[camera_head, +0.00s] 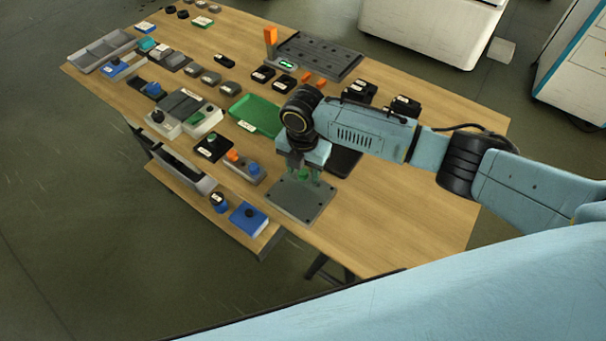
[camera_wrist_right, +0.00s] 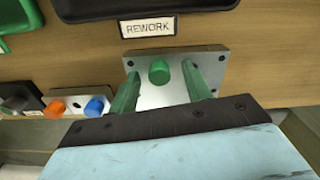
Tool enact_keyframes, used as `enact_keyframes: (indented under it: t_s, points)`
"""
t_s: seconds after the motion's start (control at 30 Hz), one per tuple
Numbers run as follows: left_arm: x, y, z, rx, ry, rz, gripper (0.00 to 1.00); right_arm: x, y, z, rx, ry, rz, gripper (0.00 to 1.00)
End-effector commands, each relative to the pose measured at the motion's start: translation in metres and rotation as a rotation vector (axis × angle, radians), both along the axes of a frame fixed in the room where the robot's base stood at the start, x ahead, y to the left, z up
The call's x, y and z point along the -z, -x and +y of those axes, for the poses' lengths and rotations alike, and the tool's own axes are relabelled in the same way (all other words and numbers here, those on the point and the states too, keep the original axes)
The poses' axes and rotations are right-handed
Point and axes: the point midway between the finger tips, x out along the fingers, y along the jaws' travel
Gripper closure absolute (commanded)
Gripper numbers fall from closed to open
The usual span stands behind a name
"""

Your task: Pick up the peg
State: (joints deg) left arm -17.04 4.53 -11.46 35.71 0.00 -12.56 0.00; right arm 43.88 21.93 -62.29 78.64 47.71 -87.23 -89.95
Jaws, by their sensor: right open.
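The peg (camera_wrist_right: 159,72) is a short green cylinder standing on a grey metal plate (camera_wrist_right: 157,97) with screw holes in its corners. In the head view the peg (camera_head: 303,175) shows small, under my right gripper (camera_head: 303,176). In the wrist view my right gripper (camera_wrist_right: 160,88) has its two green fingers apart, one on each side of the peg in the picture. No contact with the peg is visible. My left gripper is in neither view.
A dark tray (camera_wrist_right: 140,8) labelled REWORK lies beyond the plate. A block with orange and blue knobs (camera_head: 244,167) sits left of the plate (camera_head: 283,203). A green tray (camera_head: 257,116) and several small fixtures fill the table's left side. Bare wood (camera_head: 400,215) lies to the right.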

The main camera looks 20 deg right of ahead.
Motion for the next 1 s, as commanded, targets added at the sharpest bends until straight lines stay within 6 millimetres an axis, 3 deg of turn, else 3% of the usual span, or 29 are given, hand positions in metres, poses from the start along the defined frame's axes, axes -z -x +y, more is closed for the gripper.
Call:
enact_keyframes:
  t_s: [0.17,0.53,0.8,1.0]
  points:
    - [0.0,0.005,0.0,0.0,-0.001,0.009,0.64,-0.001,0.0,0.0,0.0,0.0,-0.001,0.53]
    - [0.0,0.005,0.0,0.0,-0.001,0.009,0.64,-0.001,0.0,0.0,0.0,0.0,-0.001,0.99]
    - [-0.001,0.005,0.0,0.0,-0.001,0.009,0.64,-0.006,-0.001,0.0,0.0,-0.001,-0.002,0.99]
    - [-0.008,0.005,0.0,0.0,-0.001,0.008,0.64,-0.04,-0.002,0.0,-0.001,-0.002,-0.006,0.99]
